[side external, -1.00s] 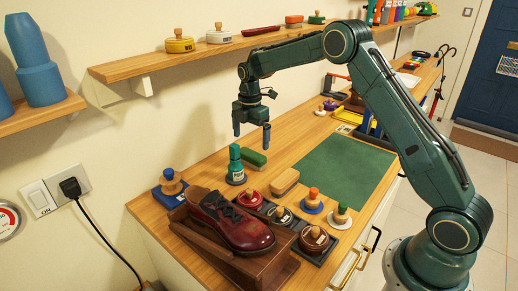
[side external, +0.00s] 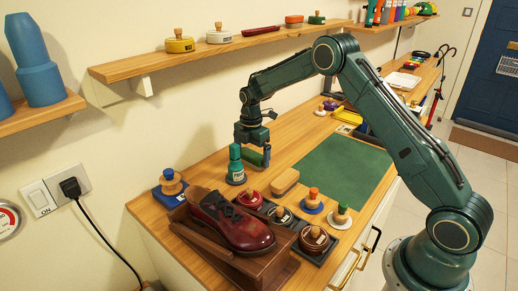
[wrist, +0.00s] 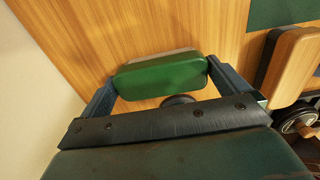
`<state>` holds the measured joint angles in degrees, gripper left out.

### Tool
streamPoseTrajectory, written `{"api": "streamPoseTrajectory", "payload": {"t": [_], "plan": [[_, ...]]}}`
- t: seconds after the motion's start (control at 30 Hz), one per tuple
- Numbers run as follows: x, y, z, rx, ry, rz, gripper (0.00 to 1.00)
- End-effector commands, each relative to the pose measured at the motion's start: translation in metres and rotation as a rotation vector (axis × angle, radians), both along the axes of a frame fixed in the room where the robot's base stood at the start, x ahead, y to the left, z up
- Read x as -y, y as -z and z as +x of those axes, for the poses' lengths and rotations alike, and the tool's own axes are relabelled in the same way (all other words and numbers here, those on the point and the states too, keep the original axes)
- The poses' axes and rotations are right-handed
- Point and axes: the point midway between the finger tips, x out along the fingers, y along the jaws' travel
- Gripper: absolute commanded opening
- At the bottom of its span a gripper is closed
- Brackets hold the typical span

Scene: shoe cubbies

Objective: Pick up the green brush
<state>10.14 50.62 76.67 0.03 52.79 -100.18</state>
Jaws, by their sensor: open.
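The green brush (wrist: 162,76) lies on the wooden counter; in the side view (side external: 252,157) it is mostly hidden behind my gripper. My gripper (wrist: 160,90) is open, with one finger near each end of the brush in the wrist view. The fingers straddle the brush lengthwise, and I cannot tell whether they touch it. In the side view my gripper (side external: 252,160) is down at the brush, just behind the green bottle.
A green bottle (side external: 236,165) stands close in front of my gripper. A tan brush (side external: 285,181) lies to the right. A dark red shoe (side external: 225,220) rests on a wooden stand nearer the camera. A green mat (side external: 340,168) to the right is clear.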

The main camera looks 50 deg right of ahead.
Motion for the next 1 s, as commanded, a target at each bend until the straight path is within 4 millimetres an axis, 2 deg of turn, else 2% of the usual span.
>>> {"api": "streamPoseTrajectory", "payload": {"t": [0.13,0.6,0.73,0.77,1.0], "plan": [[0.0001,0.0062,0.0002,0.002,0.0,-0.001,1.0],[0.0001,0.0061,0.0002,0.002,0.0,-0.001,1.0],[0.0001,0.006,0.0002,0.002,0.0,-0.001,0.74],[0.0001,0.006,0.0002,0.001,0.0,-0.001,0.71],[0.0001,0.0055,0.0004,0.002,0.0,-0.001,0.71]]}}
